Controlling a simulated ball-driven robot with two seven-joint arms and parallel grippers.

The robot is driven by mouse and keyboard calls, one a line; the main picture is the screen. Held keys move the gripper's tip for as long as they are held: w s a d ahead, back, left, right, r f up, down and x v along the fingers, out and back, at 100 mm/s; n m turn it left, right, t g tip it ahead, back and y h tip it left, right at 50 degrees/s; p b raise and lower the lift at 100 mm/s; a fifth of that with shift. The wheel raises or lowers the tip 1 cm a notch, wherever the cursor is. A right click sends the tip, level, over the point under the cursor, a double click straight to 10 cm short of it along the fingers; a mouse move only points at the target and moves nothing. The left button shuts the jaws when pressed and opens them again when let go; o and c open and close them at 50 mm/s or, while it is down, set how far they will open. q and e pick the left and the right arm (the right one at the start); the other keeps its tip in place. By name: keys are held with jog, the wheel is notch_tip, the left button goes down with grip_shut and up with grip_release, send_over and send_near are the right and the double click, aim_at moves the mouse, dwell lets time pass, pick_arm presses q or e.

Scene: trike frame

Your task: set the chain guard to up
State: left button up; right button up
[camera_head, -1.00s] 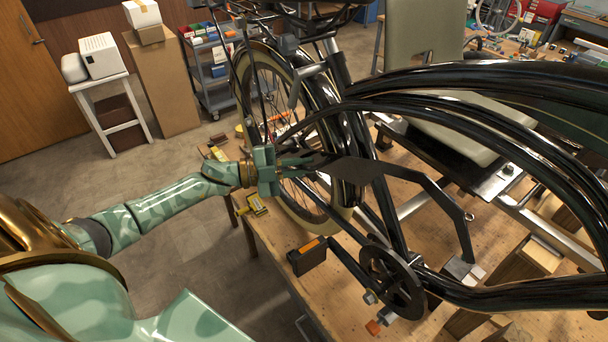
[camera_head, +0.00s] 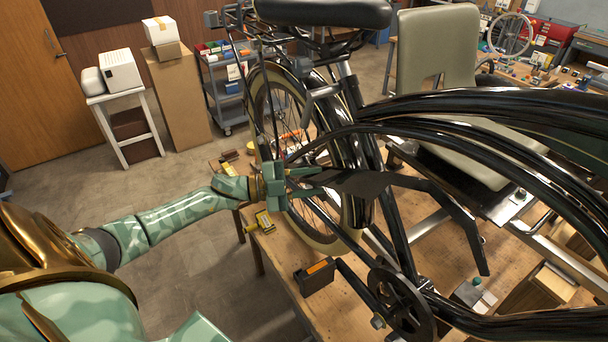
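The chain guard (camera_head: 366,184) is a dark, flat, bent piece beside the black trike frame (camera_head: 352,132). It runs from near my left gripper to the right, then bends down to a narrow end above the workbench. The chainring (camera_head: 402,300) is below it. My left gripper (camera_head: 318,180) is at the guard's left end, in front of the rear wheel (camera_head: 268,110). Its two fingers point right with the guard's tip at or between them. I cannot tell whether they grip it. My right gripper is not in view.
The trike stands on a wooden workbench (camera_head: 338,318). A black box with an orange stripe (camera_head: 315,276) and a yellow item (camera_head: 264,221) are near its left edge. The frame tubes crowd the right side. The floor on the left is clear.

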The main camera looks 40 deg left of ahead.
pick_arm(q)
jog(key=b+v, duration=0.4)
jog(key=v, duration=1.2)
jog(key=shift+a, duration=0.15)
